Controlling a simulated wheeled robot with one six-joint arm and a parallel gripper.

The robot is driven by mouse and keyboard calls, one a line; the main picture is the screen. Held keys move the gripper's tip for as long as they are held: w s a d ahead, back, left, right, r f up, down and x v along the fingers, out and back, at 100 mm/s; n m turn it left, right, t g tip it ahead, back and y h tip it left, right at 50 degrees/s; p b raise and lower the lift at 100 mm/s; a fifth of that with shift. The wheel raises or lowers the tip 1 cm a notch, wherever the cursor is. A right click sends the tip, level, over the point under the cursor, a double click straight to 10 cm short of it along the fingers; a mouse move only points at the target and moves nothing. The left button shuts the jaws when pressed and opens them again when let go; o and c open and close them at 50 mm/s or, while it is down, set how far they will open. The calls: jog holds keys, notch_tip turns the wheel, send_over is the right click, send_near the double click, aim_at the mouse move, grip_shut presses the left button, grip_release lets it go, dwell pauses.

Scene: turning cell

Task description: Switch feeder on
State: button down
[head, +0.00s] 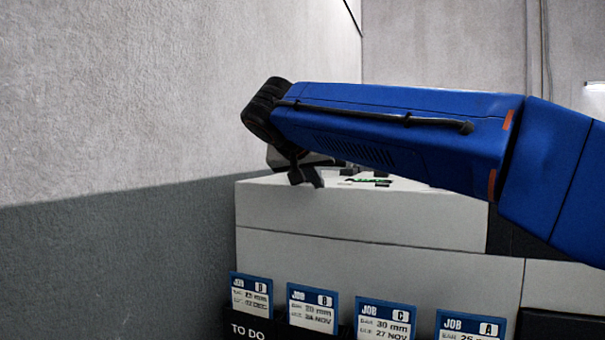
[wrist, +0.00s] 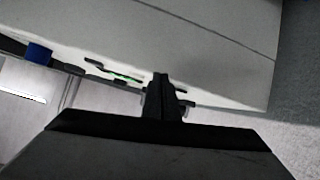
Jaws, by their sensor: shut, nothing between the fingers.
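My gripper (head: 308,180) is at the left end of my blue arm, over the left part of the pale machine's top in the head view. Its fingers are together and empty. In the wrist view the closed fingers (wrist: 161,85) stand in front of a pale surface. A pale boxy machine (head: 350,214) fills the lower middle of the head view; I cannot tell whether it is the feeder. Small dark and green parts (head: 370,181) lie on its top, and a green strip (wrist: 122,76) shows left of the fingers. No switch can be made out clearly.
A rough grey wall (head: 110,250) stands close on the left. Several blue-and-white job cards (head: 313,307) stand in a dark "TO DO" rack (head: 250,331) in front of the machine. A blue part (wrist: 38,54) shows at the left of the wrist view.

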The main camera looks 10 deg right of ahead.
jog(key=w+a+r+m+t+h, duration=0.1)
jog(key=w+a+r+m, duration=0.1)
jog(key=a+r, duration=0.4)
notch_tip(320, 180, up, 2)
jog(key=shift+w+r+t+h, duration=0.25)
jog(key=shift+w+t+h, duration=0.05)
jog(key=shift+w, duration=0.6)
jog(key=x, duration=0.9)
jog(key=shift+d+f, duration=0.1)
jog(key=f, duration=0.3)
jog(key=shift+w+d, duration=0.1)
jog(key=shift+w, duration=0.15)
jog(key=shift+s+f, duration=0.1)
jog(key=shift+f, duration=0.55)
jog(key=shift+f, duration=0.25)
jog(key=shift+r, duration=0.15)
